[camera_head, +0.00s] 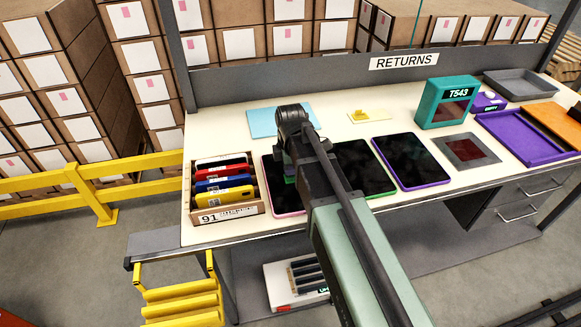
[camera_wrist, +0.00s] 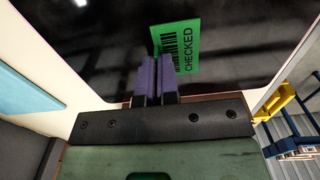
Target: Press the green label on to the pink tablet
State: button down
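The pink tablet (camera_head: 268,178), a dark screen with a pink edge, lies flat on the bench, partly hidden behind my arm. Its dark glossy screen (camera_wrist: 95,35) fills much of the wrist view. The green label (camera_wrist: 187,45), printed with a barcode and CHECKED, is at the tips of my gripper (camera_wrist: 157,62), over the screen. A bit of green also shows beside my arm in the head view (camera_head: 290,180). The purple fingers are nearly together, with the label's edge between them. I cannot tell whether the label touches the glass.
A wooden box (camera_head: 228,211) of coloured devices stands close left of the tablet. Another dark tablet (camera_head: 365,165) and a purple-edged tablet (camera_head: 410,158) lie to the right. A teal T543 stand (camera_head: 446,102), a purple tray (camera_head: 522,140) and a grey tray (camera_head: 520,84) are farther right.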

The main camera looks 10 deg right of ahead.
dwell(0.4)
jog(key=c, duration=1.3)
grip_release()
notch_tip(320, 180, up, 17)
jog(key=p, duration=1.6)
jog(key=shift+f+p, duration=0.15)
jog(key=shift+p, duration=0.25)
